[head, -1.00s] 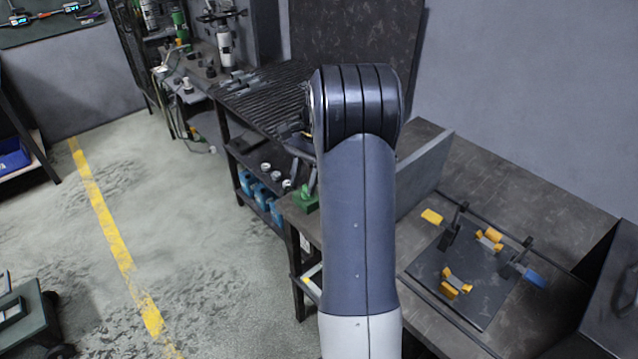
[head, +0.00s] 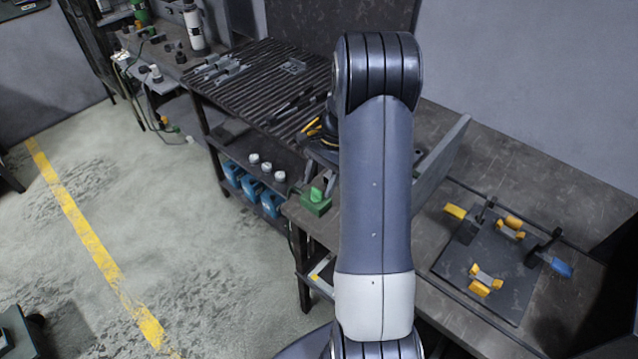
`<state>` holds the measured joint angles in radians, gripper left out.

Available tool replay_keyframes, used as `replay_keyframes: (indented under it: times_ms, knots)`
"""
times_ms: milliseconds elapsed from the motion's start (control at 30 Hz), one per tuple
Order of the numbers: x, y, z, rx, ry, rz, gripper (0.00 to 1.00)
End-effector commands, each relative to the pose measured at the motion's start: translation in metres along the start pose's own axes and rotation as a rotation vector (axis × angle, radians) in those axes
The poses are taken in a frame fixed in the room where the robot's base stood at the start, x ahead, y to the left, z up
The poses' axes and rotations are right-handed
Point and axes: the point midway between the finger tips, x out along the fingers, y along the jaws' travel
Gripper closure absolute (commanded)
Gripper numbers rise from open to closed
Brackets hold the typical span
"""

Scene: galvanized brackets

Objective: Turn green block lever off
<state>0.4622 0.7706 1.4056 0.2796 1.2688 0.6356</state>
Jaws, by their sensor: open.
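The green block (head: 315,205) sits at the near left corner of the workbench, just left of my arm in the head view. A lighter green lever (head: 317,193) stands up from its top; its exact setting is too small to read. My arm rises in front of the bench and covers the area right of the block. My gripper's jaws are hidden behind my arm, so their distance from the lever does not show.
A dark plate (head: 485,270) with several yellow-handled clamps and a blue-handled one lies on the right bench. A grey upright panel (head: 440,160) stands behind my arm. A ribbed bench top (head: 260,75) holds tools.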

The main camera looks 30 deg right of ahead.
Motion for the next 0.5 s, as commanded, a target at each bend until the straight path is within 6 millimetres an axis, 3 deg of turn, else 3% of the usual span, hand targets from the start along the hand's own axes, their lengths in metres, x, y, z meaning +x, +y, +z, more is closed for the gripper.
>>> replay_keyframes:
  times_ms: [200,500]
  knots:
    - [0.015,0.0,0.0,0.0,0.0,0.0,0.47]
    - [0.016,0.0,0.0,0.0,0.0,-0.001,0.51]
